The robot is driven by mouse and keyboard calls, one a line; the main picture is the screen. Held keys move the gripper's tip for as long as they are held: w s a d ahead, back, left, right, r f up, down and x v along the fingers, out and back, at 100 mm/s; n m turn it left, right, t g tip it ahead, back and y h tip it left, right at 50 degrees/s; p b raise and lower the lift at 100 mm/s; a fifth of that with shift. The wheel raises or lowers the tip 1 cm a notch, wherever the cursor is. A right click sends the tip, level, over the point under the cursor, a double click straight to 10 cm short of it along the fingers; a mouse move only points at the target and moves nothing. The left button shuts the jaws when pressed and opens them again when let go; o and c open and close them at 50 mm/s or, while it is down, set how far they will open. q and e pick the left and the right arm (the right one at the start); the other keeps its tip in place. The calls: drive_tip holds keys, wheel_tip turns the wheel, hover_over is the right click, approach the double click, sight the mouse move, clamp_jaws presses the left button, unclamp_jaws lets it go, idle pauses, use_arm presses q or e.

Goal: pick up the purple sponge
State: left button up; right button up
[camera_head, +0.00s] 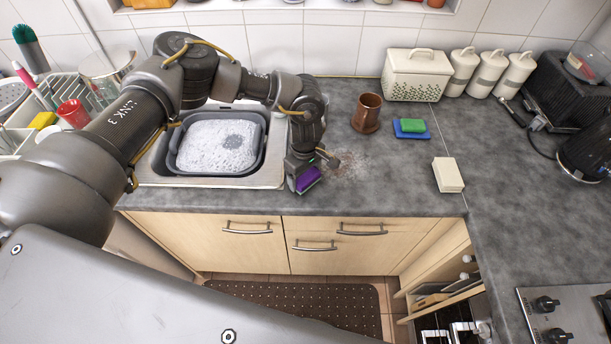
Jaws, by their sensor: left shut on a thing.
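The purple sponge (308,180) is at the right end of the sink, near the front edge of the grey worktop. My left gripper (303,168) reaches down over it from above and is shut on it. The gripper hides the sponge's upper part. I cannot tell whether the sponge touches the worktop or is just above it. My right gripper is not in view.
The sink basin (259,153) of suds lies left of the gripper. A brown mug (367,113), a green sponge (412,126) on a blue one (399,134) and a cream block (447,175) stand to the right. Brown crumbs (348,165) lie beside the gripper.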

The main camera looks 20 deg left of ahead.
use_arm(q)
drive_tip(key=shift+r, duration=0.35)
drive_tip(key=s+d+r+b, duration=0.2)
drive_tip(key=s+r+b, duration=0.5)
drive_tip(key=s+r, duration=0.5)
drive_tip(key=shift+s+d+b, duration=0.3)
drive_tip(key=shift+s+d, duration=0.1)
drive_tip(key=shift+s, duration=0.5)
